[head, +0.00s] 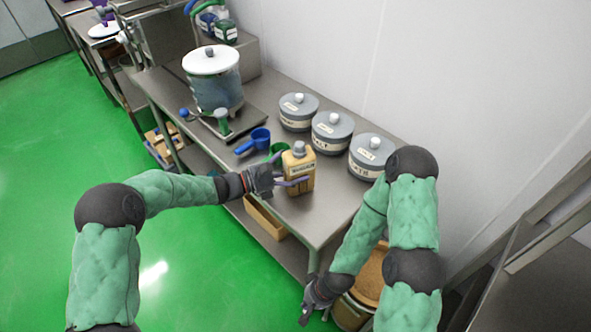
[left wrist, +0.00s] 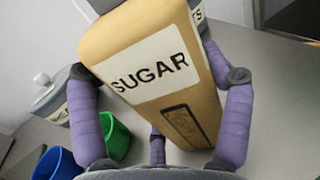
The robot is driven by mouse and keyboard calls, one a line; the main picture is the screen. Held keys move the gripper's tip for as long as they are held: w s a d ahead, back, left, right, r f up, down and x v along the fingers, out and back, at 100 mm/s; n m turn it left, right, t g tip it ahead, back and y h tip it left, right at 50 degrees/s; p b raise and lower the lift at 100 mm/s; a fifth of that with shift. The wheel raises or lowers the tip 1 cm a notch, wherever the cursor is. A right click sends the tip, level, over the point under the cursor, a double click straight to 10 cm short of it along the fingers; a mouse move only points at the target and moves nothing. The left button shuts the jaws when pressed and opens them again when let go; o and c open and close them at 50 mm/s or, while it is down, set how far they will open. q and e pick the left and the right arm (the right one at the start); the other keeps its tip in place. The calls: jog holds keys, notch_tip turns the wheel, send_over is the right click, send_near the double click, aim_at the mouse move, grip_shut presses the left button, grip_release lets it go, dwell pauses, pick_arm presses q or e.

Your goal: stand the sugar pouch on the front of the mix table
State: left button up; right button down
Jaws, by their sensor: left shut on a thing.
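The sugar pouch (head: 300,171) is a tan pack with a grey cap and a white label. In the left wrist view the sugar pouch (left wrist: 155,70) reads SUGAR and fills the middle, tilted in that picture. My left gripper (head: 284,181) has its purple fingers around the pouch, shut on it. The pouch looks upright over the front part of the steel mix table (head: 322,215); I cannot tell whether its base touches the top. My right gripper (head: 310,304) hangs low in front of the table's right end, apart from the pouch; its fingers are too unclear to read.
Grey lidded canisters (head: 333,131) stand along the wall behind the pouch. A blue scoop (head: 256,139) and a green cup (head: 278,150) are left of it. A large white-lidded pot (head: 213,84) stands further left. The table's right front corner is bare.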

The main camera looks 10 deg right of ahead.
pick_arm(q)
jog(key=shift+r, duration=0.25)
jog(key=shift+f, duration=0.15)
jog(key=o, duration=1.6)
jog(key=shift+f, duration=0.1)
jog(key=shift+o, duration=0.2)
jog(key=shift+a+r, duration=0.2)
jog(key=shift+a, duration=0.15)
jog(key=a+p, duration=0.1)
jog(key=a, duration=0.2)
jog(key=s+a+p, duration=0.1)
jog(key=a, duration=0.2)
jog(key=s+a+p, duration=0.1)
jog(key=a, duration=0.3)
jog(key=shift+s+a+f, duration=0.1)
jog(key=shift+s+a, duration=0.05)
jog(key=shift+a, duration=0.45)
